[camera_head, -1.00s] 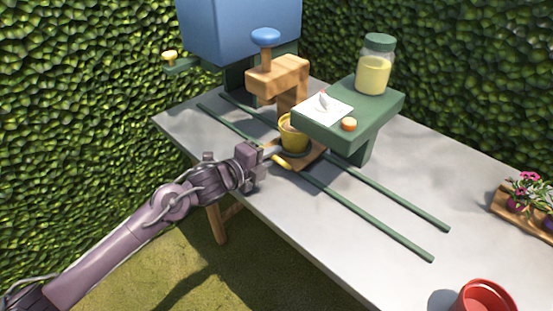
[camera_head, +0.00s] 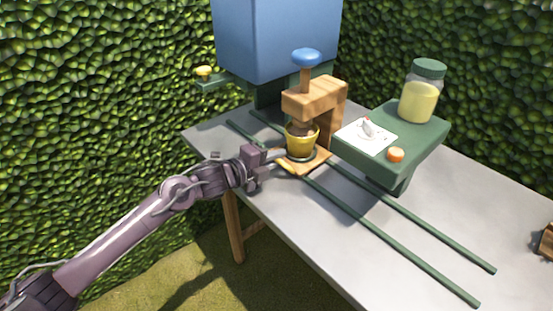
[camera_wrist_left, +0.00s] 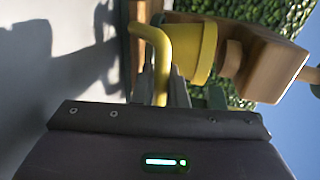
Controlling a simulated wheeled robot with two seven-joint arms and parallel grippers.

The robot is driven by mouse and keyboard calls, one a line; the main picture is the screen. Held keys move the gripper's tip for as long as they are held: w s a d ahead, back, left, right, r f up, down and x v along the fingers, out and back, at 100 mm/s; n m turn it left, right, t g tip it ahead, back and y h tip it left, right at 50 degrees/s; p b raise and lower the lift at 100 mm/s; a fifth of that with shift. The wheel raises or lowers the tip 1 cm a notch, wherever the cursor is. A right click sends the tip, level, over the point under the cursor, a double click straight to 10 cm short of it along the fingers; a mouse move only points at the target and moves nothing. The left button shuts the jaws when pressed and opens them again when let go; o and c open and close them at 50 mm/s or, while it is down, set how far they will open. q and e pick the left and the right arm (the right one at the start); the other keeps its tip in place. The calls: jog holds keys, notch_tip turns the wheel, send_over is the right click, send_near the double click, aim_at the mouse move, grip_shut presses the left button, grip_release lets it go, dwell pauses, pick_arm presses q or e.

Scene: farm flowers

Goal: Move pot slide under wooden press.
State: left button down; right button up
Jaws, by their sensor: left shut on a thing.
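The slide (camera_head: 314,162), a square wooden board, sits on two green rails and carries a yellow pot (camera_head: 303,146) with dark soil. The wooden press (camera_head: 315,96) has a blue knob (camera_head: 306,57) on top. The pot appears beneath the press's overhanging arm, its rim close below; exact alignment is hard to tell. My left gripper (camera_head: 278,157) is shut on the slide's yellow handle, at the board's left side. In the left wrist view, the bent yellow handle (camera_wrist_left: 162,45) runs between the fingers, with the pot (camera_wrist_left: 192,48) and press (camera_wrist_left: 275,62) beyond. My right gripper is out of view.
A green stand (camera_head: 420,140) right of the press holds a jar (camera_head: 420,95), a white card (camera_head: 366,136) and an orange-capped item (camera_head: 396,155). A blue box (camera_head: 275,35) stands behind. The rails (camera_head: 420,265) are clear toward the lower right.

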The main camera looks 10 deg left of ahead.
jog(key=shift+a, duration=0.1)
pick_arm(q)
jog(key=c, duration=1.7)
grip_release()
jog(key=shift+o, duration=0.8)
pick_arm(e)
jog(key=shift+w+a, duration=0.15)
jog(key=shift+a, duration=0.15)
pick_arm(q)
jog(key=v, duration=0.7)
jog(key=shift+s+f, duration=0.1)
jog(key=shift+s+a, duration=0.25)
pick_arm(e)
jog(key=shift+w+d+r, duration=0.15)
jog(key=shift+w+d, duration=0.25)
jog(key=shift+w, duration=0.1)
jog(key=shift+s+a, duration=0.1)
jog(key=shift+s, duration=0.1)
